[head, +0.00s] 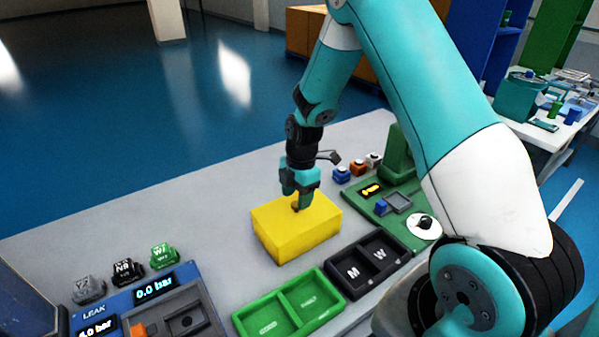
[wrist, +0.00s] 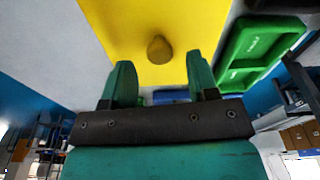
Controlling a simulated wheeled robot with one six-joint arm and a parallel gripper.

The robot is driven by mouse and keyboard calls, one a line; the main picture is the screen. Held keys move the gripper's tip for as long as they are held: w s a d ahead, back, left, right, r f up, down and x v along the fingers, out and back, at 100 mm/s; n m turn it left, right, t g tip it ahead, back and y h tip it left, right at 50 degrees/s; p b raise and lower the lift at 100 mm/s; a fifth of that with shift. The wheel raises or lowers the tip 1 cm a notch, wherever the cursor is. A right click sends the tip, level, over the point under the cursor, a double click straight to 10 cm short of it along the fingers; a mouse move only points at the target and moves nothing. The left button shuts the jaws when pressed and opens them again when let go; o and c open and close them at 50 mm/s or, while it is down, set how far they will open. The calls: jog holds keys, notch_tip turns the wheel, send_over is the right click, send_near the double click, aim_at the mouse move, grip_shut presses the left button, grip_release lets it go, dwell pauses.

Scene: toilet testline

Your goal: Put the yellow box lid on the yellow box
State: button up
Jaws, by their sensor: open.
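The yellow box (head: 300,246) stands on the grey table in the middle of the head view. Its flat yellow top, seemingly the yellow box lid (head: 270,216), covers it; I cannot make out a seam. In the wrist view the yellow lid (wrist: 190,22) carries a round knob (wrist: 160,48). My gripper (head: 297,204) points down just over the top, at the knob. In the wrist view its open fingers (wrist: 160,62) are on either side of the knob, with gaps; nothing is held.
A green two-part tray (head: 292,303) and a black tray marked M and W (head: 367,263) lie in front of the box. A green fixture board (head: 395,207) stands to the right. A blue leak tester (head: 150,308) is at the front left. The table left of the box is bare.

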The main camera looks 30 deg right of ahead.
notch_tip(320, 180, up, 11)
jog(key=d+b, duration=0.1)
jog(key=b, duration=0.2)
jog(key=s+a+r+m+y, duration=0.1)
jog(key=s+a+r+m, duration=0.6)
jog(key=s+a, duration=0.45)
jog(key=s+a+r+m+y, duration=0.1)
jog(key=s+a+m, duration=0.1)
jog(key=s, duration=0.4)
jog(key=s+a+r+m, duration=0.2)
jog(key=s+a+m, duration=0.1)
jog(key=s+a, duration=0.2)
jog(key=shift+s+r+y, duration=0.3)
jog(key=shift+s+y, duration=0.1)
jog(key=shift+s, duration=0.75)
